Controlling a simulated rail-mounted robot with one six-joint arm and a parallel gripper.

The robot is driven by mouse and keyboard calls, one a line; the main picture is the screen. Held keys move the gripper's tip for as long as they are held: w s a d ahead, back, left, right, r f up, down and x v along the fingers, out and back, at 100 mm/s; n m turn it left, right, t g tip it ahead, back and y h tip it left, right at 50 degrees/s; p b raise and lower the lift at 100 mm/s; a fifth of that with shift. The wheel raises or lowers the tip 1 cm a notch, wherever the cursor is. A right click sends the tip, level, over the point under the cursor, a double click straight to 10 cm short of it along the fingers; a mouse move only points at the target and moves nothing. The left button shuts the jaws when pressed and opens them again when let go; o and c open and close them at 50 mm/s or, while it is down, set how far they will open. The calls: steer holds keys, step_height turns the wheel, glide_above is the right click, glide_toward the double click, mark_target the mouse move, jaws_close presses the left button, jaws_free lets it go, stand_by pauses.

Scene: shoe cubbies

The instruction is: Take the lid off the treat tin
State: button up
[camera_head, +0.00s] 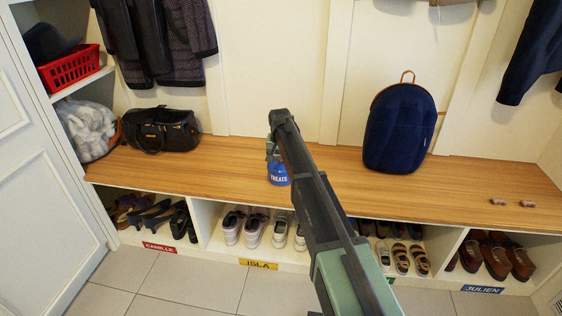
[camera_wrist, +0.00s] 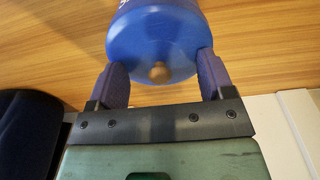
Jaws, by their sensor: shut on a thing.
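The blue treat tin (camera_head: 278,175), lettered "TREATS", stands on the wooden bench, partly hidden behind my arm in the head view. In the wrist view its round blue lid (camera_wrist: 152,45) shows from above, with a small tan knob (camera_wrist: 159,72) on it. My gripper (camera_wrist: 160,75) has one finger on each side of the lid, and it is shut on the lid. I cannot tell whether the lid is still seated on the tin.
The wooden bench (camera_head: 225,163) is clear around the tin. A navy backpack (camera_head: 400,128) stands to the right and a black bag (camera_head: 160,130) to the left. Shoe cubbies sit below the bench.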

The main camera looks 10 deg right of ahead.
steer(key=shift+r, duration=0.15)
steer(key=shift+c, duration=0.2)
steer(key=shift+r+p, duration=0.3)
steer(key=shift+p, duration=0.2)
steer(key=c, duration=0.5)
steer(key=shift+r+p, duration=0.45)
steer(key=shift+p, duration=0.1)
jaws_close()
step_height(320, 180, up, 18)
steer(key=p, duration=1.8)
